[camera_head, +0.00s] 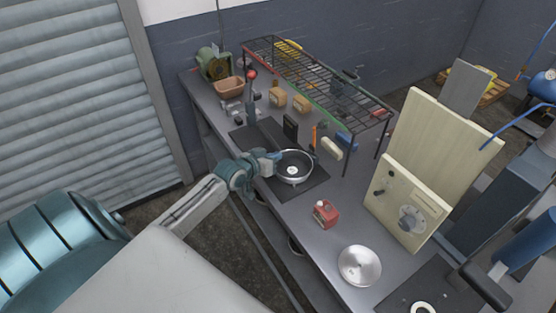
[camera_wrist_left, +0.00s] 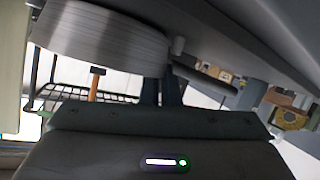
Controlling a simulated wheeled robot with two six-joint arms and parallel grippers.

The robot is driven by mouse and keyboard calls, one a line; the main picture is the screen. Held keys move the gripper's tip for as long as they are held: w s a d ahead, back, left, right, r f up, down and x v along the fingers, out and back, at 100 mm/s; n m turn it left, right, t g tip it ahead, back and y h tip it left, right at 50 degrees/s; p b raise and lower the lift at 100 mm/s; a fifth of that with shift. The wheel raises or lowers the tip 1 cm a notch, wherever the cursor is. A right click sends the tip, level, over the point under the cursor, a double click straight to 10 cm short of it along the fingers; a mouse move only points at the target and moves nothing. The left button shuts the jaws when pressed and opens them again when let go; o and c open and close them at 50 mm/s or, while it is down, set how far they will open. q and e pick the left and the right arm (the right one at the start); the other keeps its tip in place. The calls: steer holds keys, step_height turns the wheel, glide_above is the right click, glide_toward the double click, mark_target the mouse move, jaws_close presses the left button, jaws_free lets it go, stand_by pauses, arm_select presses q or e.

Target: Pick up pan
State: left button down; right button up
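The pan (camera_head: 293,167) is a round metal pan with a dark inside and a bright rim. It sits on a dark flat plate (camera_head: 318,178) on the workbench in the head view. My left gripper (camera_head: 270,160) is at the pan's left side, and its fingertips overlap the pan's edge in the picture. In the left wrist view the pan's brushed metal side wall (camera_wrist_left: 100,35) fills the upper left, with a dark bar like a handle (camera_wrist_left: 205,75) right of it. The handle is mostly hidden in the head view, so I cannot tell whether the fingers close on it. My right gripper is not in view.
The workbench (camera_head: 305,240) also holds a red box (camera_head: 326,213), a round metal lid or dish (camera_head: 360,265) and a cream panel with a dial (camera_head: 405,200). A wire rack (camera_head: 320,80) stands behind the pan. A red-knobbed lever (camera_head: 251,90) rises at the back left.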

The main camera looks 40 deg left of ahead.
arm_select(q)
steer(key=shift+w+r, duration=0.1)
steer(key=shift+r, duration=0.45)
steer(key=shift+s+d+r+b, duration=0.1)
steer(key=shift+s+r+b, duration=0.45)
steer(key=shift+r, duration=0.3)
steer(key=s+d+r, duration=0.1)
steer(key=s+d, duration=0.2)
steer(key=s, duration=1.1)
steer(key=shift+s+r+b, duration=0.3)
steer(key=shift+s+r, duration=0.05)
